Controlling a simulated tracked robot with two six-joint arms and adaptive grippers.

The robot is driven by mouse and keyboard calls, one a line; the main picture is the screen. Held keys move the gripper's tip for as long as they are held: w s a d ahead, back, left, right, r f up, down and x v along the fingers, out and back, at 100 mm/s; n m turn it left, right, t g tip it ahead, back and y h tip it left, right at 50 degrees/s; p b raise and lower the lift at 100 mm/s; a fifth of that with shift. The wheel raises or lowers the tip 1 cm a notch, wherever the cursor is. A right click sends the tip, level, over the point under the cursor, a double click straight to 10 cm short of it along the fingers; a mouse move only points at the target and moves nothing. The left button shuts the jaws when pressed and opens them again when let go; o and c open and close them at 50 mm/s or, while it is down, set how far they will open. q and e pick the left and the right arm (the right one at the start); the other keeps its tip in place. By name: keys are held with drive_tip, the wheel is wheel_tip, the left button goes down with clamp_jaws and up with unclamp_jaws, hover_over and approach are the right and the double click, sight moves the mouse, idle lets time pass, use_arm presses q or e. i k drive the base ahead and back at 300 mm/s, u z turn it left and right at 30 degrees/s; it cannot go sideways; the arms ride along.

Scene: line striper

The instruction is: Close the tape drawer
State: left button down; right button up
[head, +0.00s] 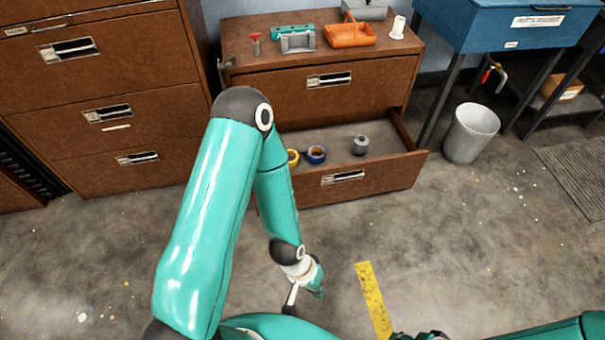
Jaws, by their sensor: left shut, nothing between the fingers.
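The tape drawer (398,174) is the lower drawer of a brown wooden cabinet (285,95), and it stands pulled out. Inside it lie a yellow tape roll (292,158), a blue tape roll (316,154) and a grey round item (360,145). The drawer's front has a metal handle (343,177). My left arm hides the drawer's left part. My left gripper (291,300) is shut and empty, in front of the drawer and apart from it. My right gripper (420,335) shows only as a dark bit at the bottom edge; its fingers cannot be made out.
The cabinet top holds an orange tray (349,36), a teal tool (292,31) and a white item (398,27). A larger drawer cabinet (130,75) stands left. A grey bin (471,132) and a blue workbench (510,25) are right. Floor before the drawer is clear, with a yellow strip (373,298).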

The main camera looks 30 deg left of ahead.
sight(392, 161)
drive_tip(key=u, duration=0.25)
drive_tip(key=i, duration=1.2)
drive_tip(key=u, duration=0.7)
